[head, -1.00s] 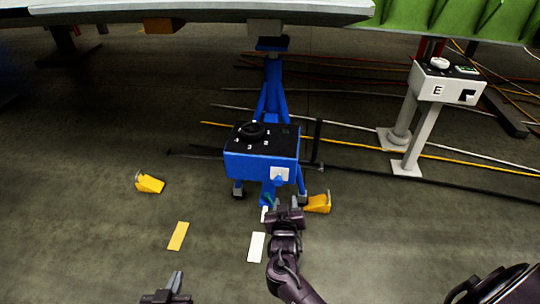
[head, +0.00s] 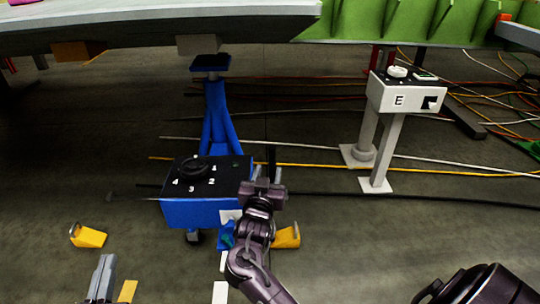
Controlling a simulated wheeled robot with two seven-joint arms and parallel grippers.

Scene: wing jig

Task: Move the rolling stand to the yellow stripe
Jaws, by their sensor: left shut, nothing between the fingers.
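The blue rolling stand (head: 217,122) stands upright under the grey wing, with a black numbered dial panel (head: 192,170) on its box. The yellow stripe (head: 127,291) lies on the floor at the bottom left, in front of the stand and left of it; the picture edge cuts it off. My right gripper (head: 265,173) is open beside the right edge of the stand's box, its fingers apart and pointing away from me. I cannot tell whether it touches the stand.
Yellow chocks lie on the floor left (head: 90,237) and right (head: 287,237) of the stand. A white stripe (head: 220,292) lies in front. Cables cross the floor behind. The wing (head: 150,25) hangs overhead.

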